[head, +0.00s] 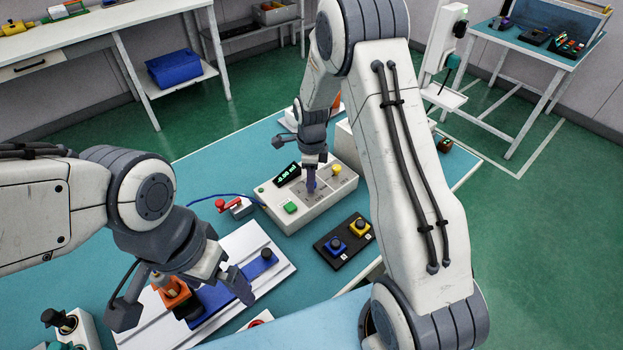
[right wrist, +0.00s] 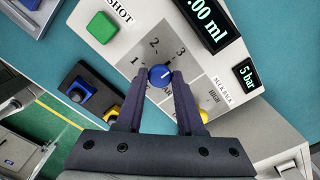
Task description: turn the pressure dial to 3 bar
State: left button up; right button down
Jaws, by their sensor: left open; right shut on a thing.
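The pressure dial (right wrist: 160,75) is a small blue round knob on a grey panel, with 1, 2 and 3 printed around it. Its white mark points right and slightly up in the right wrist view, but the exact reading is hard to tell. A small display (right wrist: 245,73) reads "5 bar". My right gripper (right wrist: 159,82) is shut on the dial, a finger on each side; in the head view the gripper (head: 311,183) reaches down onto the white control box (head: 290,220) and hides the dial. My left gripper (head: 185,300) is open above the white fixture plate.
A green button (head: 290,207) and a yellow knob (head: 336,169) sit on the control box beside the right gripper. A black two-button box (head: 344,238) stands in front. The white fixture plate (head: 277,262) has a blue block and an orange part near my left gripper.

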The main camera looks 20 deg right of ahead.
jog(key=c, duration=0.5)
grip_release()
jog(key=shift+r, duration=0.1)
notch_tip(320, 180, up, 10)
jog(key=shift+r+b, duration=0.2)
jog(key=shift+b, duration=0.45)
